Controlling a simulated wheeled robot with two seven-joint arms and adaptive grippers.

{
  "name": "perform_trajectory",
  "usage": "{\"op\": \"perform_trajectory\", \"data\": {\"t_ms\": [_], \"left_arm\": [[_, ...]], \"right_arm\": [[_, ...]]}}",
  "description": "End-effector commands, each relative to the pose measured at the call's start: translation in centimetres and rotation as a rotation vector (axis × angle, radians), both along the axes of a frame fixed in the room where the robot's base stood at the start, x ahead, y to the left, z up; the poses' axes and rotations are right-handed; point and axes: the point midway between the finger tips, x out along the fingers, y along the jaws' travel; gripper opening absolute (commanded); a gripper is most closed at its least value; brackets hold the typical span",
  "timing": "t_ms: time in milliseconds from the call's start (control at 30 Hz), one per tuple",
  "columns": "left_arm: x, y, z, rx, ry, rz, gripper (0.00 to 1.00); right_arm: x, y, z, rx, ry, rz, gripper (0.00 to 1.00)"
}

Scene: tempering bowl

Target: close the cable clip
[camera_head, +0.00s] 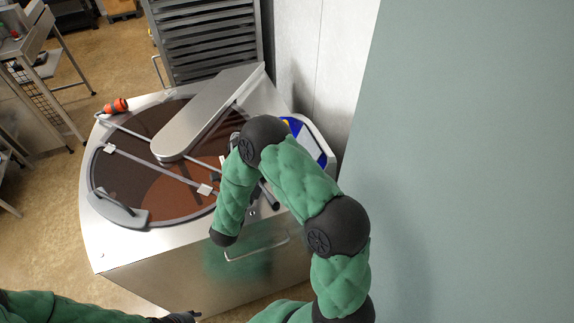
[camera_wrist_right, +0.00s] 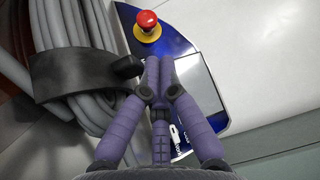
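The cable clip (camera_wrist_right: 65,80) is a wide black band around a bundle of thick grey cables (camera_wrist_right: 88,25), at the left of the right wrist view. A rounded black end (camera_wrist_right: 127,66) sticks out from it toward my fingertips. Whether the clip is closed cannot be told. My right gripper (camera_wrist_right: 158,68) has purple fingers whose tips meet just right of that end, with nothing visible between them. Contact with the clip is unclear. In the head view the clip is not clearly visible. My left gripper (camera_head: 182,317) is dark, partly seen at the bottom edge, away from the machine.
A blue control panel (camera_wrist_right: 180,45) with a red emergency button (camera_wrist_right: 147,24) lies beyond my right fingertips. The round machine has a metal cover arm (camera_head: 205,115) and a brown bowl (camera_head: 165,195). An orange-handled tool (camera_head: 116,105) lies on its rim. A wall (camera_head: 470,160) stands to the right.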

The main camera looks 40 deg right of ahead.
Motion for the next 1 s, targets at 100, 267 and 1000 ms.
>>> {"op": "perform_trajectory", "data": {"t_ms": [100, 267, 1000], "left_arm": [[0.0, 0.0, -0.6, 0.0, 0.0, 0.0, 0.4], [0.0, 0.0, -0.9, 0.0, 0.0, 0.0, 0.4], [0.0, 0.0, -1.1, 0.0, 0.0, 0.0, 0.4]], "right_arm": [[0.1, 0.4, -0.5, -0.053, 0.018, 0.0, 0.0], [0.2, 0.7, -0.5, -0.101, 0.031, 0.0, 0.0], [0.0, 1.3, -0.6, -0.128, 0.04, 0.001, 0.0]]}}
